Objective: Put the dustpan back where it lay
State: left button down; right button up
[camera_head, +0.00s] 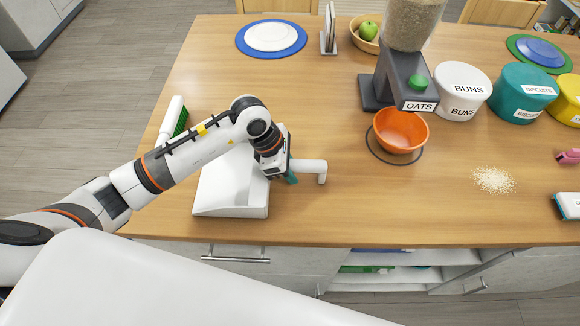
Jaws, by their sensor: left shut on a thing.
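The white dustpan (231,192) is at the left front of the wooden table, its wide edge near the table's front edge and its handle (312,168) pointing right. My left gripper (284,174) is shut on the dustpan near the base of the handle, and my left arm crosses above the pan and hides part of it. I cannot tell whether the pan touches the table. A white brush with green bristles (181,121) lies behind my arm at the table's left edge. My right gripper is not in view.
A pile of oats (494,180) lies at the right. An orange bowl (401,131) stands under the oats dispenser (401,82), with labelled tubs (463,90) beside it. A blue-rimmed plate (271,38) is at the back left. The table is clear between the handle and the oats.

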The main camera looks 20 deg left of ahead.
pick_arm(q)
jog(key=c, duration=1.6)
grip_release()
jog(key=shift+f, duration=0.1)
jog(key=o, duration=0.5)
jog(key=b+v, duration=0.2)
jog(key=v, duration=0.9)
jog(key=shift+s+a+r, duration=0.1)
jog(key=shift+a+r, duration=0.1)
jog(key=shift+r, duration=0.4)
jog(key=shift+d, duration=0.15)
